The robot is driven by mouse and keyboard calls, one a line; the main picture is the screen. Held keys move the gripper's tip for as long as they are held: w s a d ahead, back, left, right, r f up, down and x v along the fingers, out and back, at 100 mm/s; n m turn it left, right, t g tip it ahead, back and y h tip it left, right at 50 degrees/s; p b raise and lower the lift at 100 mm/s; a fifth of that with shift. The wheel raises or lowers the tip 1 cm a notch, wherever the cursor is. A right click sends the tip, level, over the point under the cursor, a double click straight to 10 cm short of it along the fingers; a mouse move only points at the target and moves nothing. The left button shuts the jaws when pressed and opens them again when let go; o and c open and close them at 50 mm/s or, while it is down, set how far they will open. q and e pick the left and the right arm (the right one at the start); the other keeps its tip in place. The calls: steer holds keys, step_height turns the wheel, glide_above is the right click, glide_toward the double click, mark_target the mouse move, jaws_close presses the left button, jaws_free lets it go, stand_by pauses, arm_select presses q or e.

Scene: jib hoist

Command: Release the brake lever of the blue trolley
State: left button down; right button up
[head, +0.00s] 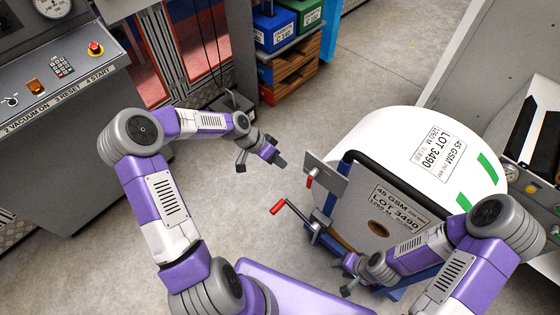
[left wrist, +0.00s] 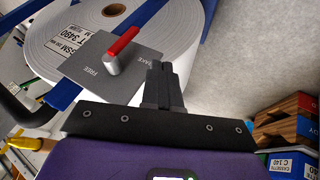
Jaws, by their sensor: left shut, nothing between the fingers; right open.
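The blue trolley (head: 400,294) carries a large white roll (head: 390,135). A grey plate (head: 327,176) stands at its near left corner, with the red-handled brake lever (head: 309,182) on it. In the left wrist view the plate reads FREE, and the lever's red grip (left wrist: 124,40) partly covers the word ending in AKE. My left gripper (head: 281,160) is shut and empty, just left of the plate; its fingers (left wrist: 163,78) show right of the lever, apart from it. My right gripper (head: 342,273) is open, low beside the trolley's near side.
A red-handled crank (head: 290,210) sticks out left of the trolley below the lever. A control console (head: 60,90) stands at the left. A rack with blue and green boxes (head: 275,30) is at the back. Bare floor lies between console and trolley.

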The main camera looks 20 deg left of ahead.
mark_target(312, 178)
arm_select(q)
steer(key=d+f, duration=0.5)
steer(key=d, duration=0.2)
steer(key=shift+d+b, duration=0.25)
steer(key=shift+b, duration=0.2)
